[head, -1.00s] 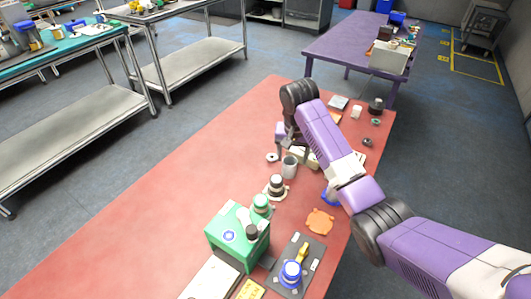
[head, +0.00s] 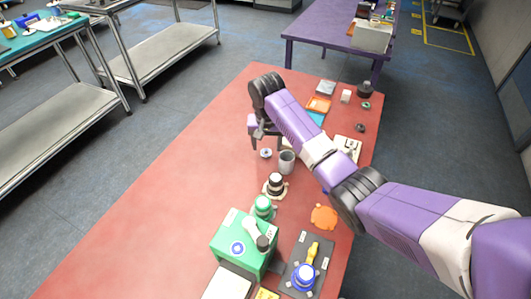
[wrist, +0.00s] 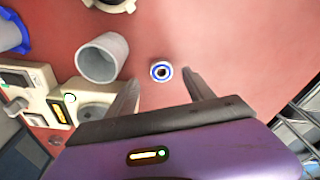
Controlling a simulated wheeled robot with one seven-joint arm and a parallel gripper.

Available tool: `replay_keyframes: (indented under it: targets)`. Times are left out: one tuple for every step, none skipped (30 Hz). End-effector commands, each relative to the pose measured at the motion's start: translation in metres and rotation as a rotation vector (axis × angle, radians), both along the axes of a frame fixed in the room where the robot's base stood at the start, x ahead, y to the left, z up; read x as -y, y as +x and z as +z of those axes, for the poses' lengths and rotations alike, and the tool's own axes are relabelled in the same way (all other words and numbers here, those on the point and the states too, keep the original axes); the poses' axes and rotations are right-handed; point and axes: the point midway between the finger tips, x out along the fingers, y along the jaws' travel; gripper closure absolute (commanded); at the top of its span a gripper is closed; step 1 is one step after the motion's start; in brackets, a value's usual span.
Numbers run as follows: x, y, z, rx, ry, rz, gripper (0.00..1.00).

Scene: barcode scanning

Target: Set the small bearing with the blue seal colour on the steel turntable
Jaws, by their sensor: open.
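The small bearing (wrist: 161,71) is a pale ring with a blue seal and a dark bore, lying flat on the red table. It also shows in the head view (head: 265,153), just below my gripper (head: 267,145). In the wrist view my gripper (wrist: 160,78) is open, with the bearing apparently between the fingertips and nothing held. A cream unit with a round grey plate (wrist: 92,112) lies left of the left finger, partly hidden by it; I cannot tell for certain whether this is the steel turntable.
A grey cup (wrist: 103,58) stands close left of the bearing in the wrist view. A dark-topped round fixture (head: 275,182), a green box (head: 238,237) and an orange piece (head: 324,217) are nearer in the head view. The red table (head: 165,190) is clear on the left.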

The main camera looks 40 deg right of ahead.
Motion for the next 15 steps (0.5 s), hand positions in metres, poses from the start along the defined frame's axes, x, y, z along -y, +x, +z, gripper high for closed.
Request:
replay_keyframes:
  targets:
    - [0.000,0.002,-0.006,-0.004,-0.001,0.001,0.39]
    - [0.000,0.003,-0.010,-0.004,-0.001,0.001,0.39]
    - [0.001,0.004,-0.016,-0.004,-0.001,0.000,0.39]
    - [0.001,0.004,-0.021,-0.004,-0.001,0.000,0.39]
    - [0.001,0.004,-0.024,-0.003,-0.001,0.001,0.39]
    - [0.002,0.005,-0.028,-0.003,-0.001,0.000,0.39]
    - [0.002,0.005,-0.030,-0.002,-0.001,0.000,0.39]
    - [0.002,0.005,-0.031,-0.001,-0.001,0.000,0.39]
    - [0.002,0.005,-0.033,-0.001,-0.001,0.000,0.39]
    - [0.002,0.006,-0.033,-0.001,-0.001,0.000,0.39]
    - [0.002,0.006,-0.034,-0.001,-0.001,0.000,0.39]
    - [0.002,0.006,-0.034,-0.001,-0.001,0.000,0.39]
    - [0.002,0.006,-0.034,0.000,0.000,0.000,0.39]
    - [0.002,0.006,-0.034,0.000,0.000,0.000,0.39]
    - [0.002,0.006,-0.034,-0.001,-0.001,0.000,0.39]
